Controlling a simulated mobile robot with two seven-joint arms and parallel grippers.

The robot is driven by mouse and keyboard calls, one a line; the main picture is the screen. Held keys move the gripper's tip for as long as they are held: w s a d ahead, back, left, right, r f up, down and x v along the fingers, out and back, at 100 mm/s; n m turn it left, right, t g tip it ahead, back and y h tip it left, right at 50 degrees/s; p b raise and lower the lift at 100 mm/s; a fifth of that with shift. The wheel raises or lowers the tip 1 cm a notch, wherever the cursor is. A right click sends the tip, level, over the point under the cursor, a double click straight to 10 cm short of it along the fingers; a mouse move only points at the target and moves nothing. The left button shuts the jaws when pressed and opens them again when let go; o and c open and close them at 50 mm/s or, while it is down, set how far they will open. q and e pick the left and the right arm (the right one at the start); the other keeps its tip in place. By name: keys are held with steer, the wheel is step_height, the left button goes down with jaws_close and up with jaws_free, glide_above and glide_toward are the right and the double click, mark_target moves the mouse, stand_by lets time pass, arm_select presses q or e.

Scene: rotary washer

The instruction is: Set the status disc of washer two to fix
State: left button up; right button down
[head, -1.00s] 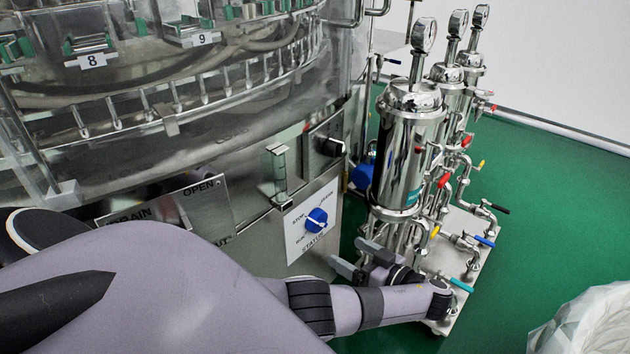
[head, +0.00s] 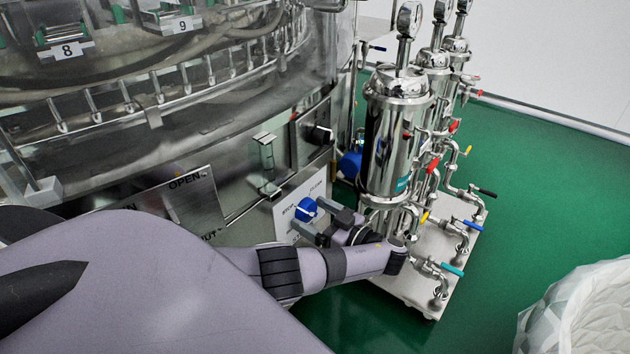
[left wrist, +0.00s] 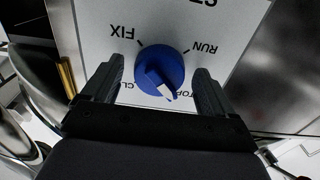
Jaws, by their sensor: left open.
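The blue status disc (head: 306,208) sits on a white plate (head: 284,213) low on the washer's side. In the left wrist view the disc (left wrist: 150,62) has a white pointer mark aimed down and right, near the partly covered STOP label. FIX shows at upper left of the disc, RUN at upper right, and part of a "CL" label at lower left. My left gripper (left wrist: 158,70) is open, with one finger on each side of the disc and visible gaps. In the head view my left gripper (head: 324,224) is in front of the plate. Which washer this is cannot be read.
A black knob (head: 319,135) is above the plate. Steel filter housings (head: 391,135) with pipes and coloured valve handles stand close to the right of my left gripper. A white faceted container (head: 580,310) is at lower right. Green floor lies open between them.

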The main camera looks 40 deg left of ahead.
arm_select(q)
steer(key=shift+c, duration=0.3)
steer(key=c, duration=1)
